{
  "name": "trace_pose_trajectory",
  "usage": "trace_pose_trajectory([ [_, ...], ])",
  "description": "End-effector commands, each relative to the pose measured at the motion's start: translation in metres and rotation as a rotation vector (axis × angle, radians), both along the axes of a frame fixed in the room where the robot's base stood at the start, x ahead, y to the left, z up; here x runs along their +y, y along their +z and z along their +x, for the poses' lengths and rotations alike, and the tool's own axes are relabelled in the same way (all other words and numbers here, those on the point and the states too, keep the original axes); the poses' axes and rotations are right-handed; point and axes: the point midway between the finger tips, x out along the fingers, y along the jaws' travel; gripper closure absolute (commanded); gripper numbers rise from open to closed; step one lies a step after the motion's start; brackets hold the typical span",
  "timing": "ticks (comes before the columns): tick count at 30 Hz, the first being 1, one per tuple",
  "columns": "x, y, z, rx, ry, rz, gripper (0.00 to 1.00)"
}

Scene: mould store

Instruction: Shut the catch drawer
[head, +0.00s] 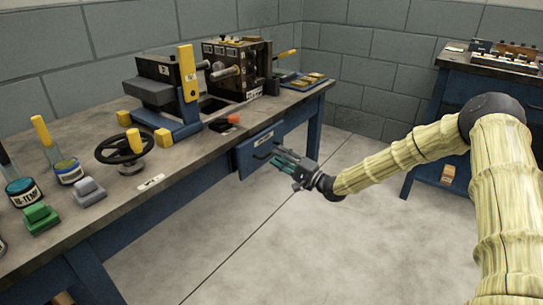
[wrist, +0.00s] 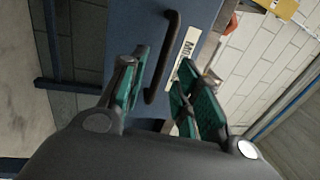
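The catch drawer (head: 245,160) has a blue front with a pale label and a dark handle, below the bench top's right-hand edge. Its front seems to stand out a little from the bench; how far is hard to tell. My gripper (head: 284,158) is right at the drawer front in the head view and covers part of it. In the wrist view the drawer front (wrist: 198,12) is close ahead, with its dark bar handle (wrist: 170,55) showing between the green-padded fingers of my gripper (wrist: 162,75). The fingers are apart. I cannot tell whether they touch the handle.
The workbench (head: 115,128) carries a vise-like machine (head: 155,90), a handwheel (head: 125,147), pots and an orange-handled tool (head: 228,122). A second blue bench (head: 445,110) stands at the back right. The floor (head: 290,235) in front of the drawer is clear.

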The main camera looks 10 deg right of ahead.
Motion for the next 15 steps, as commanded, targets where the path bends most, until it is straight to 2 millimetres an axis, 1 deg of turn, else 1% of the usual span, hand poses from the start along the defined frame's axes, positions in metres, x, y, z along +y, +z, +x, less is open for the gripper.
trace_pose_trajectory([
  [3, 0.011, 0.001, 0.013, 0.0, 0.001, 0.0, 0.68],
  [6, 0.017, 0.003, 0.021, -0.001, 0.0, -0.001, 0.68],
  [10, 0.023, 0.006, 0.027, -0.001, 0.001, -0.001, 0.68],
  [15, 0.025, 0.007, 0.03, 0.0, 0.0, 0.0, 0.68],
])
